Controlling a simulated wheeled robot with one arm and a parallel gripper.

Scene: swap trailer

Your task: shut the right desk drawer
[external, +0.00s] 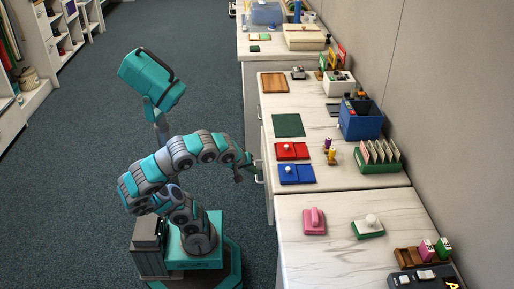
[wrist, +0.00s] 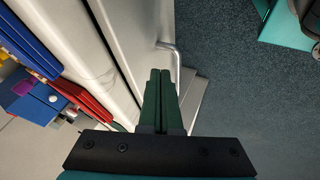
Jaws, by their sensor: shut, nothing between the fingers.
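My gripper (external: 243,169) is at the front of the middle desk, beside a metal drawer handle (external: 259,180). In the wrist view its two dark green fingers (wrist: 159,76) are together with nothing between them. The handle also shows in the wrist view (wrist: 174,56), just past and to the right of the fingertips. I cannot tell whether the fingers touch it. The handle is on a pale grey drawer front (wrist: 140,30). A dark line runs between this front and the desk edge; I cannot tell how far the drawer stands open.
The middle desk top holds a red tray (external: 292,151), a blue tray (external: 296,174), a green mat (external: 288,125) and a blue bin (external: 361,118). A nearer desk (external: 330,260) holds a pink block (external: 314,221). The carpet (external: 80,180) left of me is clear.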

